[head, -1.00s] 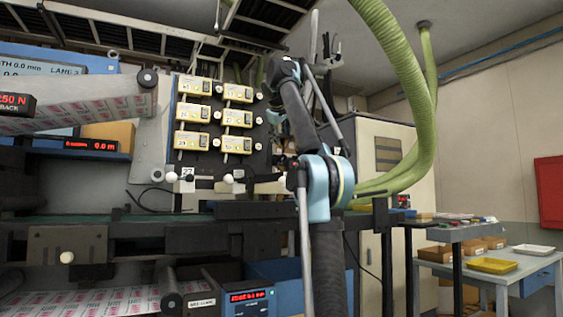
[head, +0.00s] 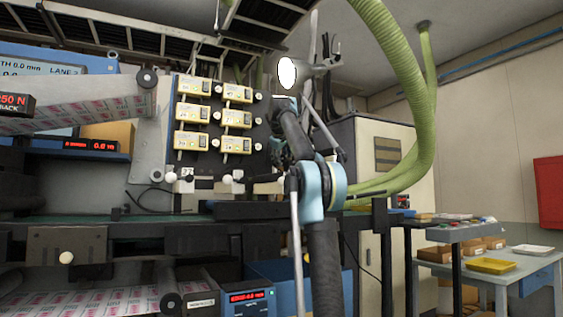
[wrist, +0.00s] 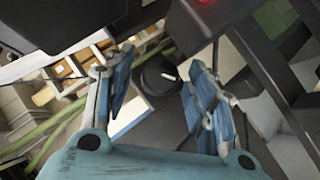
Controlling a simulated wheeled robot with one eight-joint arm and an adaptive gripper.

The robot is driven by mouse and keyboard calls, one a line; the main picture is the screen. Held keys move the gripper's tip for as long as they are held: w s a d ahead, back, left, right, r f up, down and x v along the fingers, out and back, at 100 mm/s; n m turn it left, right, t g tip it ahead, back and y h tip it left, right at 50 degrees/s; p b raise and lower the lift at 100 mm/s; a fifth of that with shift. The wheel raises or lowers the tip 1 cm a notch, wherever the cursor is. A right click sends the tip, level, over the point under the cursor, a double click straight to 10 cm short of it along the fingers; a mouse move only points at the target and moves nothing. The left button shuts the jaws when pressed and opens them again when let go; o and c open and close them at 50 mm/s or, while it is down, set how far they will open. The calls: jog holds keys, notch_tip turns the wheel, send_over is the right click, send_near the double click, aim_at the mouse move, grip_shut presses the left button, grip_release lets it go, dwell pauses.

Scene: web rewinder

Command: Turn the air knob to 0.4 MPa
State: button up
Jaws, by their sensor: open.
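In the wrist view, a round dark knob (wrist: 160,73) with a short white pointer mark shows on a dark surface between the fingertips. It appears to be the air knob. My gripper (wrist: 156,82) is open, with one blue-grey finger on each side of the knob's outline. The knob seems to lie beyond the fingertips, and I see no clear contact. No pressure scale or 0.4 MPa reading is legible. In the head view, the end of my arm is raised in front of the machine's right part; the fingers and the knob cannot be made out there.
Several yellow counter units (head: 237,119) sit on a dark panel left of my arm. A thick green hose (head: 415,110) hangs at the right. A pale cabinet (head: 385,150) stands behind my arm. In the wrist view, a dark box (wrist: 225,15) with a red light is close above.

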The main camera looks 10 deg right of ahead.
jog(key=shift+w, duration=0.1)
jog(key=c, duration=1.1)
jog(key=shift+o, duration=0.2)
jog(key=shift+d+m+g+y, duration=0.15)
jog(key=shift+m+g+y, duration=0.7)
jog(key=shift+y, duration=0.65)
jog(key=shift+m, duration=0.25)
jog(key=o, duration=1.1)
jog(key=shift+c, duration=0.2)
